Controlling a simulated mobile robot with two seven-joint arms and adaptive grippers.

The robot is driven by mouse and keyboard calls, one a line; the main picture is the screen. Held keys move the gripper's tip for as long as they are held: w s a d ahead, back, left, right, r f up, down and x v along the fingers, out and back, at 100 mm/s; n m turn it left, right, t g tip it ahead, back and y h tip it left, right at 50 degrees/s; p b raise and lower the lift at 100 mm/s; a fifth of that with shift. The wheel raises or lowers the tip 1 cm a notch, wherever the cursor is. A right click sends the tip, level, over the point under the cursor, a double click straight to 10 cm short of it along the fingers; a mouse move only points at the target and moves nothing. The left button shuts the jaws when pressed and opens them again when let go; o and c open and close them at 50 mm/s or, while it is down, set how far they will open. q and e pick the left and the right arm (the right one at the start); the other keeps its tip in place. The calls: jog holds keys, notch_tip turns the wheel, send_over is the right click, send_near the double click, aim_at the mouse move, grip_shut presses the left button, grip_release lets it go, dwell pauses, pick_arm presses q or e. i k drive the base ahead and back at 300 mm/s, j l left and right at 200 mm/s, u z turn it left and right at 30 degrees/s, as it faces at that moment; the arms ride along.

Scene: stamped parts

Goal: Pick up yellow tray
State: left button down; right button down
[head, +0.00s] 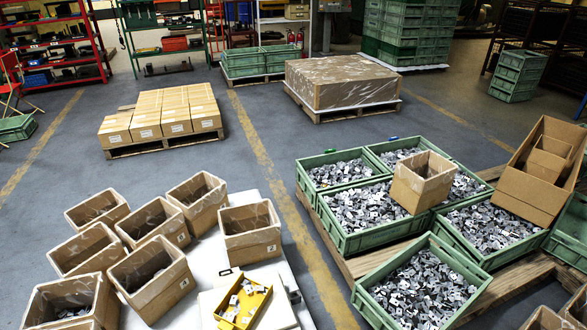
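The yellow tray (263,303) lies at the bottom middle of the head view, on a white raised surface (285,312). Several small grey stamped parts lie inside it, and its near end is close to the bottom edge of the picture. Neither of my grippers shows in this view. Nothing is seen touching the tray from above.
Several open cardboard boxes (250,231) stand left of and behind the tray on a white table (213,250). Green crates (352,243) full of grey parts stand on a wooden pallet to the right. A strip of floor with a yellow line (300,232) lies between.

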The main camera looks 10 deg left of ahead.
aim_at(242, 306)
jog(key=u, duration=0.95)
